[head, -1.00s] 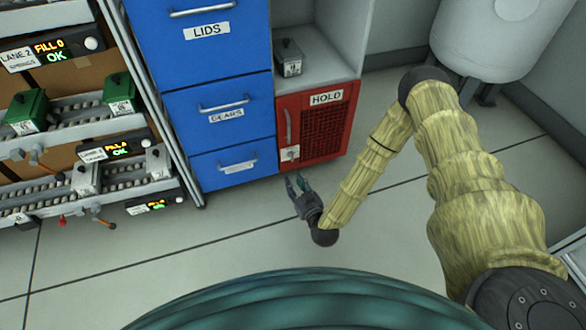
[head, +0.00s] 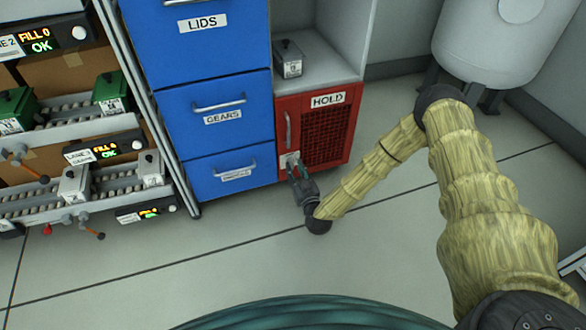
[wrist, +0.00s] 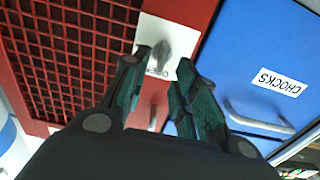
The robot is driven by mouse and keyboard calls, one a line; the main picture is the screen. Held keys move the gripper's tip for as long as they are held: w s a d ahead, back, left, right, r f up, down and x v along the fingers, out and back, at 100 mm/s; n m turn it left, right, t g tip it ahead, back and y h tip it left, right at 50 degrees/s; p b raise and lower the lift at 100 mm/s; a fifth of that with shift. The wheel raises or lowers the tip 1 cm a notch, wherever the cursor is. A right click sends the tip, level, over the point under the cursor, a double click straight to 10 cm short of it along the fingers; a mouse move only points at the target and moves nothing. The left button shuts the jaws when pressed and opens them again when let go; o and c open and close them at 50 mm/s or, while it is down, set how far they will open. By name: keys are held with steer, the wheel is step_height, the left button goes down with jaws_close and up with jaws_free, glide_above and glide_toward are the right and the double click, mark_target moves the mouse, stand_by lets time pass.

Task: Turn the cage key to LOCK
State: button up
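The red cage marked HOLD (head: 318,128) stands low beside the blue drawers, its mesh door closed. Its white key plate (head: 284,160) is at the door's lower left, partly hidden by my gripper (head: 297,168). In the wrist view the plate (wrist: 150,32) carries a grey key (wrist: 163,52), with upside-down lettering beside it that seems to read OPEN. In that view my gripper (wrist: 163,72) is open, with its green-padded fingertips apart on either side of the key's near end. I cannot tell whether either finger touches the key.
Blue drawers (head: 213,95) adjoin the cage on the left. A grey box (head: 289,58) sits on the shelf above the cage. Roller lanes (head: 100,190) are at far left and a pale tank (head: 497,35) at upper right. The floor before the cage is clear.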

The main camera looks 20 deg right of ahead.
steer(key=shift+w+b, duration=0.4)
steer(key=shift+w, duration=0.95)
jaws_close()
